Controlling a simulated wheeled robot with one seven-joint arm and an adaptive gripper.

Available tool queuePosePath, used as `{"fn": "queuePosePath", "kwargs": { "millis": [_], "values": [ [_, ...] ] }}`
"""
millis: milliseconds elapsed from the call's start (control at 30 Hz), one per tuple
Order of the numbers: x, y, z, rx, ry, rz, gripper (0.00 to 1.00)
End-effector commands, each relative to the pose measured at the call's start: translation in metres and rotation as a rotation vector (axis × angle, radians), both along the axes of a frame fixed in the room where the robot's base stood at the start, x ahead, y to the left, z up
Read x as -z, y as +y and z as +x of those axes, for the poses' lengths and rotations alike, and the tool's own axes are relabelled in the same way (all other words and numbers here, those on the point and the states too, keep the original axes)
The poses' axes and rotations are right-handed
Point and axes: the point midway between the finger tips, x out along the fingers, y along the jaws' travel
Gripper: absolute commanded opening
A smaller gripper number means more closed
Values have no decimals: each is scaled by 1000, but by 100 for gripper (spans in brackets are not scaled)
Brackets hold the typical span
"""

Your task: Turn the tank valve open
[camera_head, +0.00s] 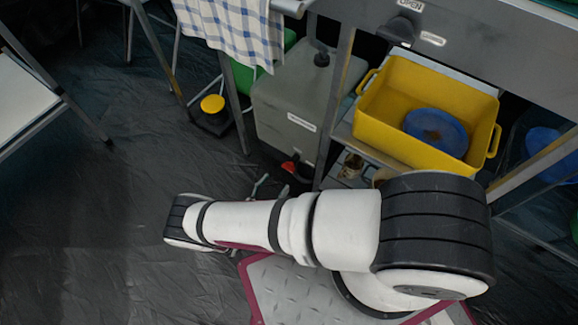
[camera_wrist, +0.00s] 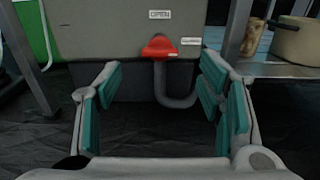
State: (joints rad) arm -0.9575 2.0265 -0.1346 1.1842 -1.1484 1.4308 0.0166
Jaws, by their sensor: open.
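The grey-green tank (camera_head: 285,100) stands on the floor under the counter. Its red valve (camera_wrist: 158,47) is on the lower front of the tank in the wrist view, with an OPEN label above it and a smaller label to its right. A grey pipe (camera_wrist: 178,98) curves down below the valve. The red valve also shows small in the head view (camera_head: 289,168), low on the tank. My gripper (camera_wrist: 160,85) is open, its teal-padded fingers apart on either side of the valve in the picture. Nothing is between the pads; the valve lies beyond them, apart.
A counter leg (camera_head: 335,100) stands right of the tank. A black knob (camera_head: 398,29) is on the counter front. Dark floor (camera_head: 120,220) is free at left.

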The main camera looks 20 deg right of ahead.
Motion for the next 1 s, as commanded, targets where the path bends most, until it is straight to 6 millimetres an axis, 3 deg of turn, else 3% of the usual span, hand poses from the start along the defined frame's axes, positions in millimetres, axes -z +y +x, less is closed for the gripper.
{"fn": "queuePosePath", "kwargs": {
  "millis": [200,400,600,900,1000],
  "values": [
    [0,-37,24,3,0,-2,62],
    [0,-63,41,3,0,-1,62],
    [0,-74,49,2,1,-1,62],
    [0,-76,50,0,0,0,62],
    [0,-75,50,0,0,0,41]
  ]
}}
